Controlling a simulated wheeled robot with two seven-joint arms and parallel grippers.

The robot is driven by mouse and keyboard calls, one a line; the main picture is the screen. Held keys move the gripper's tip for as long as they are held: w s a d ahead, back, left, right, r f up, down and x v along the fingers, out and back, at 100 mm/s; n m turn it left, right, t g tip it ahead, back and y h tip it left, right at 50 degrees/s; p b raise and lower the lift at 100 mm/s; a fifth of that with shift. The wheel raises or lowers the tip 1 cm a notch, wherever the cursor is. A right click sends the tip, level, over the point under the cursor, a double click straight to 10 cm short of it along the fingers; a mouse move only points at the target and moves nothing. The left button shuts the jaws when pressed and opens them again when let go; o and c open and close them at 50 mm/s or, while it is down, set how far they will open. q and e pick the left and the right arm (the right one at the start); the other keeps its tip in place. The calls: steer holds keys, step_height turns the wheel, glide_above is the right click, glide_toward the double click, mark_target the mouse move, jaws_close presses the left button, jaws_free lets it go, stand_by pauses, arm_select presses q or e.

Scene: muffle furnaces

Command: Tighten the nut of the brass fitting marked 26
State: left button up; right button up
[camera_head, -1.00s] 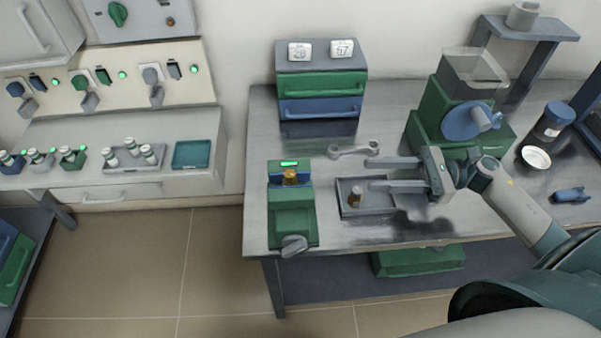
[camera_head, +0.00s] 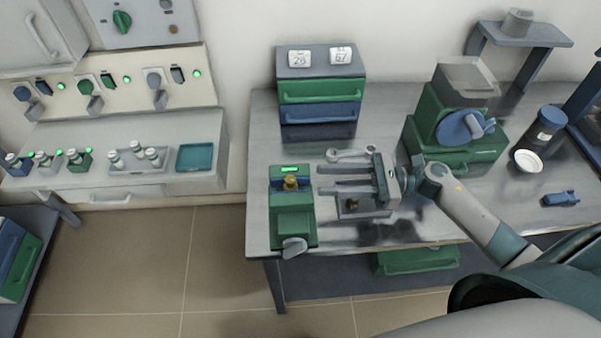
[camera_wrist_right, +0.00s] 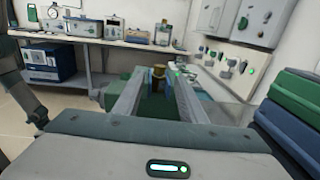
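A brass fitting (camera_head: 290,183) sits upright in the green vise (camera_head: 292,222) at the left of the bench. A second brass fitting (camera_head: 351,203) is in the grey tray (camera_head: 375,211), partly hidden by my right gripper. No number is readable on either fitting. My right gripper (camera_head: 320,181) is open and empty, its two fingers pointing left toward the vise, just right of the clamped fitting and apart from it. In the right wrist view that fitting (camera_wrist_right: 158,76) appears between and beyond the fingertips. A grey wrench (camera_head: 350,155) lies behind the gripper. My left gripper is out of view.
A drawer box (camera_head: 320,92) with two number tags stands at the back; the left tag (camera_head: 300,59) seems to read 26. A green machine with a blue wheel (camera_head: 458,127) stands behind my right arm. A white dish (camera_head: 527,161) is farther right.

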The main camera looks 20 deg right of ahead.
mark_target(300, 180)
steer(key=p+x, duration=0.2)
steer(key=x, duration=0.3)
steer(key=shift+w+a+r, duration=0.15)
steer(key=shift+a, duration=0.1)
steer(key=shift+p+x, duration=0.35)
steer(key=shift+x, duration=0.45)
jaws_close()
